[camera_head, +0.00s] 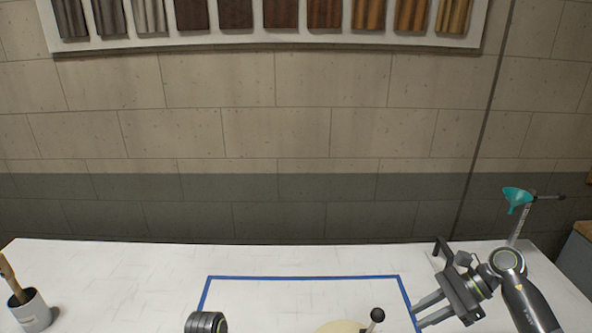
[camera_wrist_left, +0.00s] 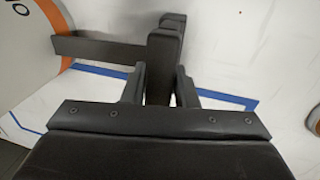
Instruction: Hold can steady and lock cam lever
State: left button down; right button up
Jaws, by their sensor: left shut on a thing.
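In the left wrist view, my left gripper (camera_wrist_left: 160,90) is shut on a dark upright bar (camera_wrist_left: 165,50). A grey flat strip (camera_wrist_left: 95,48) runs from the bar to a pale rounded thing with an orange band and dark letters (camera_wrist_left: 18,28), perhaps the can. In the head view, a black-knobbed lever (camera_head: 376,315) stands by a beige round top (camera_head: 342,327), cut off by the bottom edge. My right gripper (camera_head: 418,317) is open and empty, right of the knob and apart from it, its fingers pointing left.
Blue tape (camera_head: 300,277) outlines an area on the white table (camera_head: 120,270). A pot with a wooden-handled tool (camera_head: 30,312) stands at the left. The table's back middle is clear.

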jog(key=v, duration=0.8)
jog(key=shift+d, duration=0.2)
jog(key=shift+o, duration=0.5)
jog(key=shift+d+r, duration=0.25)
jog(key=shift+r, duration=0.15)
jog(key=o, duration=0.5)
jog(key=shift+d+r, duration=0.1)
jog(key=shift+d, duration=0.05)
jog(key=shift+c, duration=0.2)
jog(key=t+y, duration=0.4)
jog(key=y, duration=0.3)
send_near(378, 315)
jog(key=shift+m, duration=0.5)
jog(key=w+a, duration=0.1)
jog(key=a, duration=0.2)
jog(key=w+a+f, duration=0.1)
jog(key=a, duration=0.2)
jog(key=w+a, duration=0.1)
jog(key=a, duration=0.2)
jog(key=shift+a+f, duration=0.25)
jog(key=shift+f, duration=0.05)
grip_shut()
